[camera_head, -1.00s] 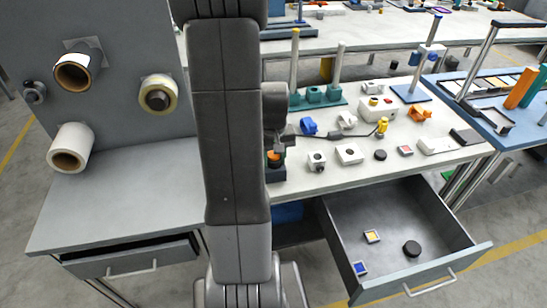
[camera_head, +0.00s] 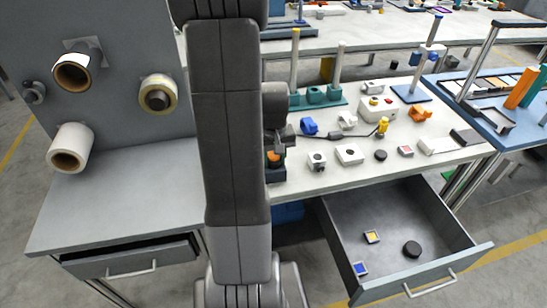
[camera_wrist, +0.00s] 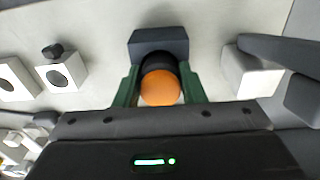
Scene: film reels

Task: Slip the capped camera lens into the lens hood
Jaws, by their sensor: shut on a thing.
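The capped camera lens, a dark cylinder with an orange cap (camera_wrist: 161,88), is between the green fingers of my gripper (camera_wrist: 160,84) in the wrist view. My gripper is shut on it. A dark blue-grey block (camera_wrist: 158,42), apparently the lens hood, lies right beyond the lens, and the lens's dark end overlaps it in the picture. I cannot tell how far the lens is inside it. In the head view the orange cap (camera_head: 274,157) shows just above a dark block (camera_head: 276,174) at the bench's left end, partly behind my arm.
An open drawer (camera_head: 340,250) juts out in front. In the wrist view a pale block (camera_wrist: 245,75) is close at right.

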